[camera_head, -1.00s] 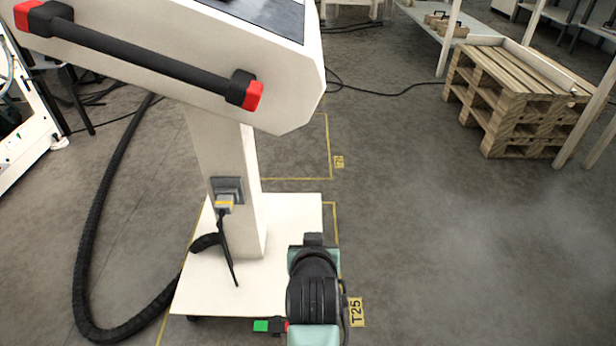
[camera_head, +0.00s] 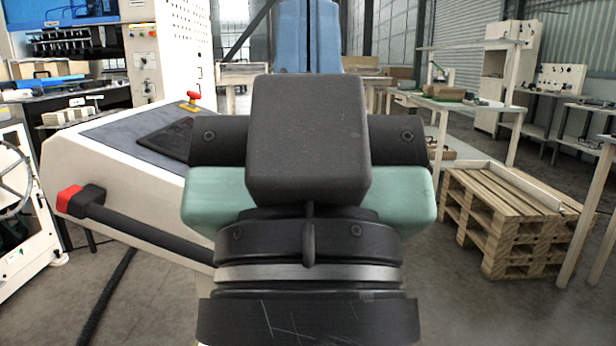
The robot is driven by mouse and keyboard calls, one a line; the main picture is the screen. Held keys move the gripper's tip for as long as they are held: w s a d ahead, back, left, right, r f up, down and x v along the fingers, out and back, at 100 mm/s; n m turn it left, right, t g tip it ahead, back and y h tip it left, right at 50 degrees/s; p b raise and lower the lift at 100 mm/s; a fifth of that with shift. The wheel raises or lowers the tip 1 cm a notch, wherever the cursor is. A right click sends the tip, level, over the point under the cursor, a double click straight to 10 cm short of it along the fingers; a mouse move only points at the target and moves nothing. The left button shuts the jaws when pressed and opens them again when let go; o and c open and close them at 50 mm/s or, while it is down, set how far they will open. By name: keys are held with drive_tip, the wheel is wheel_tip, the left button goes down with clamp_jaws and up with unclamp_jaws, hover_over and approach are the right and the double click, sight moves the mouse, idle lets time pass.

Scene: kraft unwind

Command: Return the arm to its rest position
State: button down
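My arm (camera_head: 309,215) stands upright close in front of the camera, in the middle of the picture. Its black joint housings and pale green link parts fill the centre and the lower middle. No gripper fingers show in this view, so I cannot see whether my gripper is open or shut, or whether it holds anything. The arm hides much of the machine console and the floor behind it.
A white console (camera_head: 105,190) with a black handrail and a red button (camera_head: 193,97) stands at left. Wooden pallets (camera_head: 510,220) are stacked at right, beside white-framed benches (camera_head: 470,108). Grey floor (camera_head: 465,300) is open at lower right.

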wheel_tip(320, 180, up, 32)
drive_tip(key=p, duration=2.9)
drive_tip(key=shift+f, duration=0.15)
